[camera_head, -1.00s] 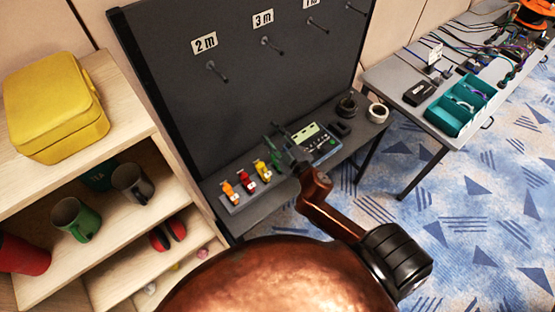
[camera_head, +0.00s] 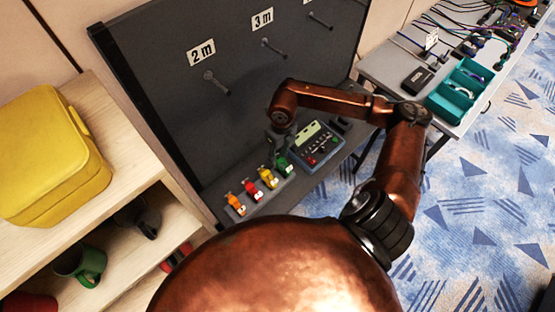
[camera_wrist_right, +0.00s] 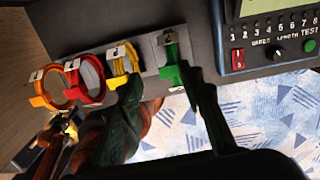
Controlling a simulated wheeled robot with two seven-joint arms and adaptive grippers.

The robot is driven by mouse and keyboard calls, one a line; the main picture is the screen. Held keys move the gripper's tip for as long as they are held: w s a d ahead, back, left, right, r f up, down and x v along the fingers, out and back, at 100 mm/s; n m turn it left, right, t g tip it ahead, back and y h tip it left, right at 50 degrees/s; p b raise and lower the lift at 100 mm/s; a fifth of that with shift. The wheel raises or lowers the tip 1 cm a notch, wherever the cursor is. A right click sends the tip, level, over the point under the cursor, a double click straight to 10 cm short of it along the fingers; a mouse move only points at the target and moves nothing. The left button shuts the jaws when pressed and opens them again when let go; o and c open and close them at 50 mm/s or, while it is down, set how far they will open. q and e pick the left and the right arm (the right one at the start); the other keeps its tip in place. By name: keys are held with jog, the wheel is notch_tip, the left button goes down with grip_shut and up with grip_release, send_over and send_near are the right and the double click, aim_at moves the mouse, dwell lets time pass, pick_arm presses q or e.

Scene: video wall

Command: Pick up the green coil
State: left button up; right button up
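The green coil (camera_head: 283,162) sits at the right end of a grey holder, beside the yellow coil (camera_head: 268,178), red coil (camera_head: 253,189) and orange coil (camera_head: 235,204). My right gripper (camera_head: 278,138) is at the green coil, pointing down. In the right wrist view its dark fingers (camera_wrist_right: 163,88) are spread apart. The green coil (camera_wrist_right: 172,62) shows near the tips, between them and closer to the right finger; I cannot tell whether that finger touches it. The yellow coil (camera_wrist_right: 122,65) is just left of the left finger. My left gripper is out of view.
A tester box (camera_head: 316,145) with buttons stands close right of the holder. The dark board (camera_head: 165,75) with labelled pegs rises behind. A wooden shelf (camera_head: 120,180) with a yellow case (camera_head: 50,155) is at left. A side table (camera_head: 385,65) carries a teal tray (camera_head: 437,107).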

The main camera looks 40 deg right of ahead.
aim_at(283, 159)
jog(key=shift+d+f+h, duration=0.3)
jog(key=shift+d+f, duration=0.15)
jog(key=shift+d, duration=0.35)
notch_tip(283, 159, down, 4)
jog(key=shift+s+d+r, duration=0.1)
jog(key=shift+s+d, duration=0.05)
jog(key=shift+f, duration=0.35)
notch_tip(283, 159, down, 5)
jog(key=shift+f, duration=0.1)
jog(key=shift+f+p, duration=0.3)
jog(key=shift+f, duration=0.25)
jog(key=shift+c, duration=0.5)
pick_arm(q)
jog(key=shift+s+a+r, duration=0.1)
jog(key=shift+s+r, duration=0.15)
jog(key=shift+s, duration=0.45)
pick_arm(e)
grip_shut()
